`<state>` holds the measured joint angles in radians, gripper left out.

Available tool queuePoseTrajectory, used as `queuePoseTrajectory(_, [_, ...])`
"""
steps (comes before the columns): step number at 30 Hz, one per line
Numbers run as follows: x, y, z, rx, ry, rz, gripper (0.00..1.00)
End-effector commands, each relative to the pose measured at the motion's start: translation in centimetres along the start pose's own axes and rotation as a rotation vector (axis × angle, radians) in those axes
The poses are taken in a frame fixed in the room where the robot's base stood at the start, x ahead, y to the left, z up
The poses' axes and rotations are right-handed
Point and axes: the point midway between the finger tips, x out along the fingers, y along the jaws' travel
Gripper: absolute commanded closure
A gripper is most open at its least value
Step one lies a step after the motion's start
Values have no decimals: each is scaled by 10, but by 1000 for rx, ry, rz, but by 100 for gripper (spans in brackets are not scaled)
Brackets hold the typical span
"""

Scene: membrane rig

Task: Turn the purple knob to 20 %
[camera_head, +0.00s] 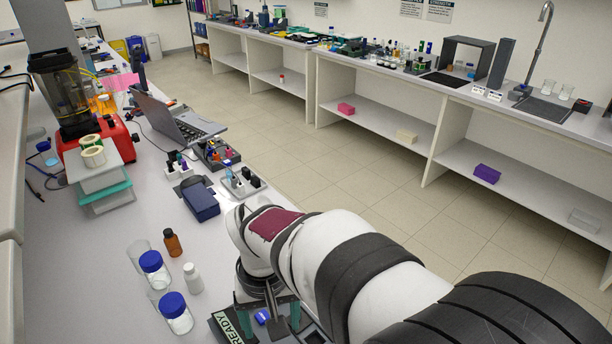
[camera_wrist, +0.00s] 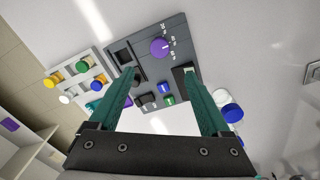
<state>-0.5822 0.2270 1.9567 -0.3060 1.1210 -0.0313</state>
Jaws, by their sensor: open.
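The purple knob (camera_wrist: 161,48) sits on a dark grey panel (camera_wrist: 150,70) in the wrist view, with small white scale marks printed beside it. I cannot read its setting for certain. My gripper (camera_wrist: 160,75) is open, its two teal fingers wide apart and nothing between them. In the wrist picture the knob lies just beyond the fingertips, between their lines, and looks clear of both. In the head view the teal fingers of my gripper (camera_head: 267,312) show beside the panel's READY sign (camera_head: 231,326); my arm hides the knob there.
The panel also carries a blue button (camera_wrist: 165,87), a green button (camera_wrist: 167,100) and a dark square socket (camera_wrist: 123,57). A white rack with coloured caps (camera_wrist: 77,78) stands left of it. Blue-lidded jars (camera_head: 174,312) and a brown bottle (camera_head: 172,243) stand nearby.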

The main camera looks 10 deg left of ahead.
Motion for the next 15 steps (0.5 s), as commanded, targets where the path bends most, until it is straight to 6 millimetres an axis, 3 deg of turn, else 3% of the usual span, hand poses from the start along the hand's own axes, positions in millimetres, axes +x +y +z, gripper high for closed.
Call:
queuePoseTrajectory(9, [94,1,2,4,-7,1,19])
queuePoseTrajectory(15, [125,1,1,5,-3,1,19])
